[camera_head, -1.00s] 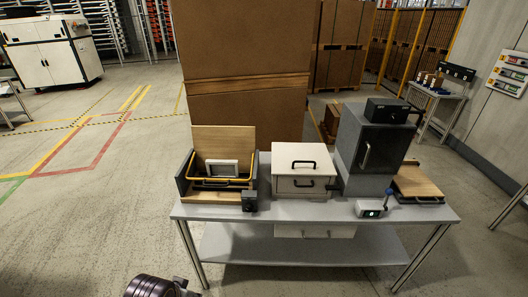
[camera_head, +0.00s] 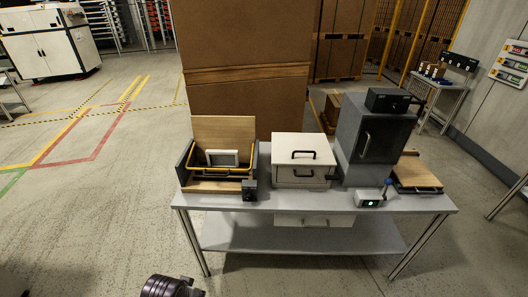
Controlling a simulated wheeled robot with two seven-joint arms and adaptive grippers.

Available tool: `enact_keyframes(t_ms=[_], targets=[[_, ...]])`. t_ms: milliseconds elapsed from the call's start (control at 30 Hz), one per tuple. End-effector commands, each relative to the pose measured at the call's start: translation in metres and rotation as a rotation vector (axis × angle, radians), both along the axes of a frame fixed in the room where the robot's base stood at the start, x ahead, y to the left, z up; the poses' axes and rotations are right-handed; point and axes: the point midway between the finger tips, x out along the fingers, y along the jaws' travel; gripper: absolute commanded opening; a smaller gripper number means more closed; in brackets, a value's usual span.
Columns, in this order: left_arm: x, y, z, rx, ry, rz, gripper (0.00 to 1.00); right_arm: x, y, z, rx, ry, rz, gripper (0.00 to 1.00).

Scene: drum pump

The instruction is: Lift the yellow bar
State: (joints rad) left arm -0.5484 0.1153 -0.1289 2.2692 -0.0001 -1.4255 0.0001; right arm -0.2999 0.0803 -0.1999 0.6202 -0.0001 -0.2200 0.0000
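The yellow bar (camera_head: 215,169) is a thin U-shaped rail. It runs across the front of an open wooden box (camera_head: 220,186) with dark side walls and a raised wooden back panel, at the left end of the table. A light framed block (camera_head: 222,158) sits just behind the bar. Neither gripper is in view. Only a dark purple, rounded part of my own arm shows at the bottom edge, left of centre, well apart from the bar.
Large brown cartons (camera_head: 247,105) stand behind. The floor in front is clear.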

Motion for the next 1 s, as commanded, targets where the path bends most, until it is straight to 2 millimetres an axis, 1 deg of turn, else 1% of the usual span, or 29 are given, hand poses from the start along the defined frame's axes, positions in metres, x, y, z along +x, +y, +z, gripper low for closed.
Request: enact_keyframes(t_ms=[33,100,233,400,467,600,767,1000], targets=[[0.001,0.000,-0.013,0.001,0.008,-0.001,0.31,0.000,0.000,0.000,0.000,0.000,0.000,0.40],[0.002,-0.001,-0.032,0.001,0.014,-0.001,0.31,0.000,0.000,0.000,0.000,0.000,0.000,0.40],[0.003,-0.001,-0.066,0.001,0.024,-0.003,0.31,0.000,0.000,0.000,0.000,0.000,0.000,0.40],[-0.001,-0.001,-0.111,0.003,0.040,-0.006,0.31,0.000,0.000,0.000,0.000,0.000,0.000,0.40],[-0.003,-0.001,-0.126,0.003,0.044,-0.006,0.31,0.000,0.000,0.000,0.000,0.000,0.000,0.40],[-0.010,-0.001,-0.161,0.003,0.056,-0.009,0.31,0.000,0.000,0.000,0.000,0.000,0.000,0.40],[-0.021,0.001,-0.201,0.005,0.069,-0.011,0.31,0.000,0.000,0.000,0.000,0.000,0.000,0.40],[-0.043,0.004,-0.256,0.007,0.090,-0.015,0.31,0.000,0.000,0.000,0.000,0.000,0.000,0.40]])
